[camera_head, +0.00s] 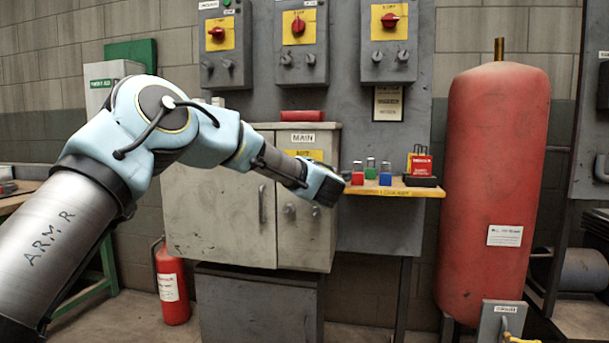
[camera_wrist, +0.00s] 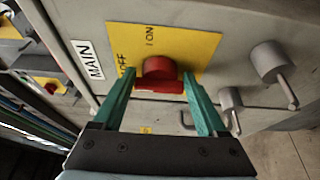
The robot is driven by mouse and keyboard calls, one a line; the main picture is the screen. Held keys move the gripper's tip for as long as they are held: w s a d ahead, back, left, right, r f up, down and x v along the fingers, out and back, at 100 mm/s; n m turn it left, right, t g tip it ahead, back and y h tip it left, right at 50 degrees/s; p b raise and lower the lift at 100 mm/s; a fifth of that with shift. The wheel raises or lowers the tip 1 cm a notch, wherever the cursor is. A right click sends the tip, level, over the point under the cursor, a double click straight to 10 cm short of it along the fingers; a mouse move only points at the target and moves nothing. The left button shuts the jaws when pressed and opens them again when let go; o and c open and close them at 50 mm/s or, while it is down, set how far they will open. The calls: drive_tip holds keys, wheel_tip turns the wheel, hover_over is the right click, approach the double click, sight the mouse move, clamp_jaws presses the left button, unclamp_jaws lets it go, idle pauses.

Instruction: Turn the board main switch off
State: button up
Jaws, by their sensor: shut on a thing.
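The main switch is a red knob (camera_wrist: 158,70) on a yellow plate (camera_wrist: 195,45) marked "I ON" and "OFF", beside a "MAIN" label (camera_wrist: 87,60). My gripper (camera_wrist: 158,77) has its two teal fingers on either side of the knob's red handle and is shut on it. I cannot tell clearly which mark the handle points to. In the head view, my arm reaches the grey main cabinet (camera_head: 215,205), and my wrist hides the knob. Only the top of the yellow plate (camera_head: 309,154) shows there.
A wooden shelf (camera_head: 395,189) with padlocks stands right of the cabinet. A red tank (camera_head: 495,160) is farther right. A fire extinguisher (camera_head: 171,285) stands below left.

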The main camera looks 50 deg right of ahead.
idle(0.4)
drive_tip(key=o, duration=1.1)
drive_tip(key=v, duration=1)
drive_tip(key=shift+s+a+b, duration=0.25)
drive_tip(key=shift+s+b, duration=0.05)
drive_tip(key=shift+b, duration=0.1)
